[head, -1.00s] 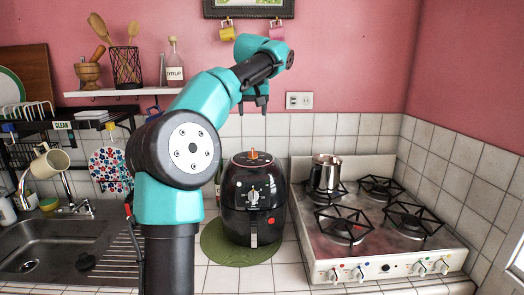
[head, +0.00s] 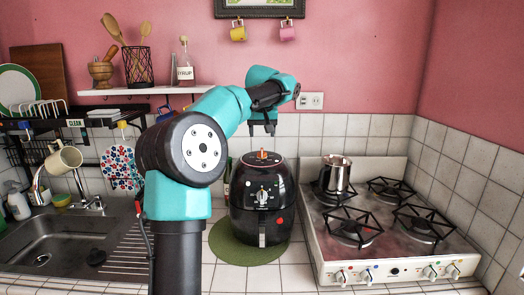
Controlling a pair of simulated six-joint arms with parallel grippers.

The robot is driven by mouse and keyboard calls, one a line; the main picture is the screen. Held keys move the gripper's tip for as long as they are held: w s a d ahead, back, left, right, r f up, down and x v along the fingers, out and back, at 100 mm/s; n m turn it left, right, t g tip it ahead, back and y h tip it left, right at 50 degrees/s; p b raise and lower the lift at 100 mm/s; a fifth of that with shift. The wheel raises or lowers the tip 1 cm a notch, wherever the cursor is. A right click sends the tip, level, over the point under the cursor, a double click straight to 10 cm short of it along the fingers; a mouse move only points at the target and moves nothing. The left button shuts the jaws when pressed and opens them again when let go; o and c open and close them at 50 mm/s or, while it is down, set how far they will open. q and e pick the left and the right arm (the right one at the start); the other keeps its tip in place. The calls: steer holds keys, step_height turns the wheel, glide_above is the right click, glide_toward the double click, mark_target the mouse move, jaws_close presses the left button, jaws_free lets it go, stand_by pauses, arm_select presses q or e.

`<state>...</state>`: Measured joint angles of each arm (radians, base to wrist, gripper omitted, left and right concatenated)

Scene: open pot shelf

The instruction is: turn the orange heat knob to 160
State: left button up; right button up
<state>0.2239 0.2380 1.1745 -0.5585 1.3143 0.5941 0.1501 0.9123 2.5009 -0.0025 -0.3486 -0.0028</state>
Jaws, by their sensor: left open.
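The orange heat knob (head: 262,154) sits on top of the black air fryer (head: 276,187), which stands on a round green mat (head: 222,248). A light dial (head: 262,196) shows on the fryer's front; its markings, and any scale around the orange knob, are too small to read. My left gripper (head: 262,132) points down just above the orange knob, open, with one finger to each side and a small gap below the tips. It holds nothing. My right gripper is out of view.
A stove (head: 390,268) with a metal pot (head: 335,177) stands right of the fryer. The sink (head: 60,235) is at left. A wall shelf (head: 140,92) carries a syrup bottle (head: 185,62). Two mugs hang above.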

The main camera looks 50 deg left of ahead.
mark_target(262, 149)
arm_select(q)
steer(key=x, duration=0.8)
steer(key=shift+w+a+f, duration=0.1)
steer(key=shift+w+f, duration=0.05)
steer(key=shift+f, duration=0.2)
steer(key=c, duration=0.9)
steer(key=shift+n, duration=0.4)
steer(key=n+g, duration=0.1)
steer(key=n, duration=0.2)
steer(key=shift+y, duration=0.4)
steer(key=shift+w+n+g, duration=0.1)
steer(key=shift+n+g, duration=1)
steer(key=shift+n, duration=1.4)
